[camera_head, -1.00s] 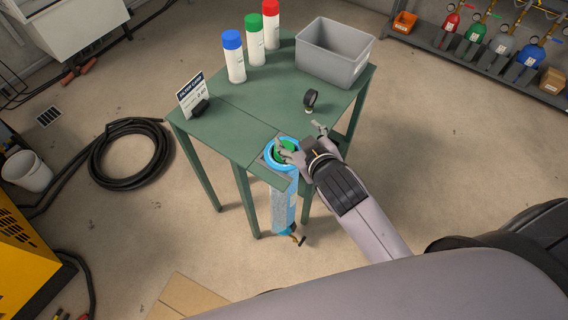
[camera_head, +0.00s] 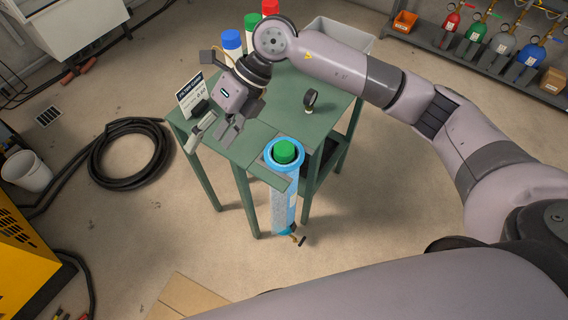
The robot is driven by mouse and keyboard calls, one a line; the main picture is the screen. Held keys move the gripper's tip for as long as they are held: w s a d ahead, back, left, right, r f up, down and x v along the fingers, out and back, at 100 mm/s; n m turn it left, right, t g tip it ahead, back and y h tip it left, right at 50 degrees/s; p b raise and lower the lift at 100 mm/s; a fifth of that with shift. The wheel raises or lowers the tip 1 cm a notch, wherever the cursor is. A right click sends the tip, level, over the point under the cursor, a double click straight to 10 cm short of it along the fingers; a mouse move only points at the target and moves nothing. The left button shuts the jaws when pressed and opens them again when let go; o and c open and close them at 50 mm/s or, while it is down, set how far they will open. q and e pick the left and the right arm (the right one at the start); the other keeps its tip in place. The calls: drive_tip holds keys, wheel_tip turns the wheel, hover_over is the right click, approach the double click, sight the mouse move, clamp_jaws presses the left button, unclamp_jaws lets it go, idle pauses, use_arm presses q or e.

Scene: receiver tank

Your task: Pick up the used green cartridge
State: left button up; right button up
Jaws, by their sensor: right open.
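The used green cartridge (camera_head: 285,150) shows as a green cap in the round opening of the blue receiver tank (camera_head: 284,205). The tank hangs at the front edge of the green table (camera_head: 243,152), with its clear body below the tabletop. The rest of the cartridge is hidden inside or blurred by the tank wall. My right gripper (camera_head: 211,136) is open and empty, over the table's left front edge, to the left of the tank and apart from it. My left gripper does not show.
Blue-capped (camera_head: 231,41), green-capped (camera_head: 252,22) and red-capped (camera_head: 270,8) cartridges stand at the back, partly behind my right arm. A grey bin (camera_head: 340,38) is also partly covered. A card (camera_head: 189,93) and a black gauge (camera_head: 310,100) stand on the table.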

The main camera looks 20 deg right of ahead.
drive_tip(key=w+d+f+t+h, duration=0.1)
drive_tip(key=w+d+h, duration=0.2)
drive_tip(key=d, duration=0.3)
drive_tip(key=m+h+p, duration=0.2)
drive_tip(key=h, duration=0.3)
hover_over(284, 148)
drive_tip(key=shift+t, duration=0.4)
drive_tip(key=f, duration=1)
drive_tip(key=shift+w, duration=0.25)
drive_tip(key=f, duration=0.1)
drive_tip(key=f+p, duration=0.1)
drive_tip(key=f, duration=0.1)
drive_tip(key=f+p, duration=0.1)
drive_tip(key=f, duration=0.1)
drive_tip(key=shift+s+d+f, duration=0.1)
drive_tip(key=shift+s+f, duration=0.05)
drive_tip(key=shift+s, duration=0.15)
drive_tip(key=shift+f, duration=0.35)
drive_tip(key=shift+c, duration=0.3)
drive_tip(key=shift+w+r, duration=0.1)
clamp_jaws()
